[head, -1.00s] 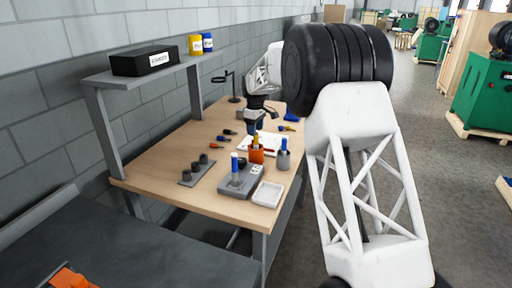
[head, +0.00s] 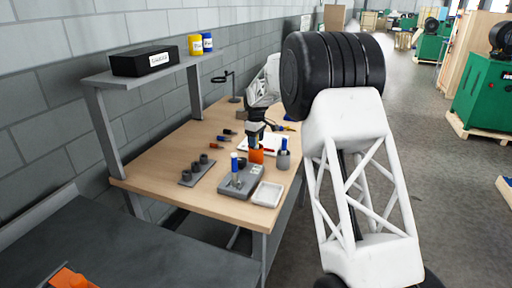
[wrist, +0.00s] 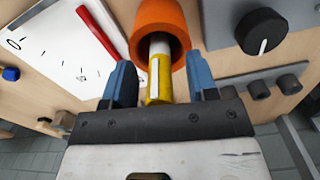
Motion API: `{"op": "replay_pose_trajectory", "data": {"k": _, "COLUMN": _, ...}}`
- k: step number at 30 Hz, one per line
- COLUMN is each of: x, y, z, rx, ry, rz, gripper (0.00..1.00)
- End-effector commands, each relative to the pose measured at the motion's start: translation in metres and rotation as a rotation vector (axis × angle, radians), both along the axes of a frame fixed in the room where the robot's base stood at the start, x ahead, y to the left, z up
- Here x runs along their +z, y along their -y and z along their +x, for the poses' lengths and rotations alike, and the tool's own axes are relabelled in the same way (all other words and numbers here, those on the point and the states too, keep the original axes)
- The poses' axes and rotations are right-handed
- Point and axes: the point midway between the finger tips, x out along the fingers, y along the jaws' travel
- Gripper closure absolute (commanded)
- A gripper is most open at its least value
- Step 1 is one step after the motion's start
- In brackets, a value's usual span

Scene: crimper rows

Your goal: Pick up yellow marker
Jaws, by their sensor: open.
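The yellow marker (wrist: 158,88) stands in the orange cup (wrist: 160,20) in the wrist view, with its yellow end toward me and a pale section inside the cup. The orange cup also shows on the workbench in the head view (head: 256,156), where my gripper (head: 255,140) is right above it and hides the marker. In the wrist view my gripper (wrist: 160,68) is open. Its two blue fingers are on either side of the marker, with a visible gap on each side. The fingertips are near the cup's rim; I cannot tell whether they touch it.
A white sheet (wrist: 60,50) carries a red pen (wrist: 98,32). A shelf (head: 150,72) overhangs the bench's wall side.

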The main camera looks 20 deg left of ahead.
Motion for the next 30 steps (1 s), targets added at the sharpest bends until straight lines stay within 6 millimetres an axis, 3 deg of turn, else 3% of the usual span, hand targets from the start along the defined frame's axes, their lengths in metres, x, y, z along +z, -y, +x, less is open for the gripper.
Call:
{"op": "replay_pose_trajectory", "data": {"k": 17, "x": -0.0022, "y": 0.0002, "z": -0.0001, "rx": 0.000, "ry": 0.000, "rz": 0.000, "gripper": 0.47}}
{"op": "replay_pose_trajectory", "data": {"k": 27, "x": -0.0022, "y": 0.0001, "z": -0.0001, "rx": 0.000, "ry": 0.000, "rz": 0.000, "gripper": 0.96}}
{"op": "replay_pose_trajectory", "data": {"k": 30, "x": -0.0021, "y": 0.0001, "z": -0.0001, "rx": 0.000, "ry": 0.000, "rz": 0.000, "gripper": 1.00}}
